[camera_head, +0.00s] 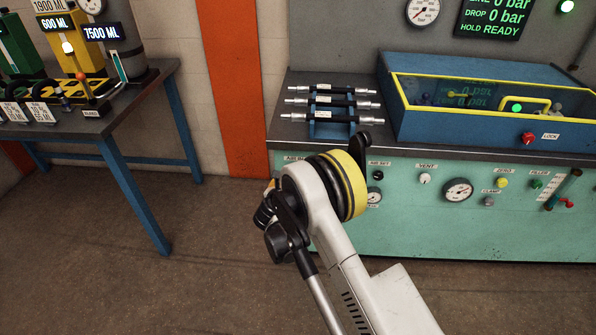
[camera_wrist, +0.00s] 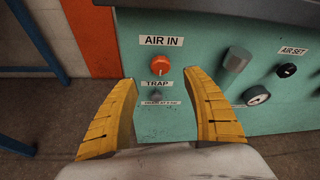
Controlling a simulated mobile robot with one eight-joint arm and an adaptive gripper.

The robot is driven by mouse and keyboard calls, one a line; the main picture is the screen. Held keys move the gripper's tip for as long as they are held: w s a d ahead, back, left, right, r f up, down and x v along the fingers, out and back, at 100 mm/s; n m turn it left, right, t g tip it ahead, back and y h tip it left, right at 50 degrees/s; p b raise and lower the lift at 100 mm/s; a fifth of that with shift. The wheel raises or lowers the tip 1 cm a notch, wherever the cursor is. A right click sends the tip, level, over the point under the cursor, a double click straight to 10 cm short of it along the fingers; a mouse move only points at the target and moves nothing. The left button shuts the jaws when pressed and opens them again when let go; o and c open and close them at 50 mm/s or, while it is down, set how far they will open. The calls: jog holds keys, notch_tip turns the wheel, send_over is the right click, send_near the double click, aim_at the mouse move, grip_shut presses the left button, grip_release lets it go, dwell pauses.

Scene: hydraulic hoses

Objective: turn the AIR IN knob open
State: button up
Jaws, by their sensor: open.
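The AIR IN knob (camera_wrist: 161,77) is a round orange-red knob on the left end of the green panel, under a white AIR IN label (camera_wrist: 161,41) in the wrist view. My gripper (camera_wrist: 166,92) shows there with its two yellow fingers spread apart, one on each side below the knob. Nothing is between the fingers, and the knob looks apart from them, beyond the tips.
A small TRAP knob (camera_wrist: 155,96) sits just below. A grey cylinder (camera_wrist: 236,59), a gauge (camera_wrist: 256,96) and the black AIR SET knob (camera_wrist: 286,71) are to the right. Hoses (camera_head: 330,103) lie on a rack above. An orange post (camera_head: 232,90) and a blue-legged table (camera_head: 135,195) stand left.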

jog(key=b+x, duration=0.3)
jog(key=x, duration=0.6)
jog(key=shift+w+d+f, duration=0.1)
jog(key=shift+w, duration=0.3)
jog(key=shift+c, duration=0.4)
jog(key=c, duration=1.1)
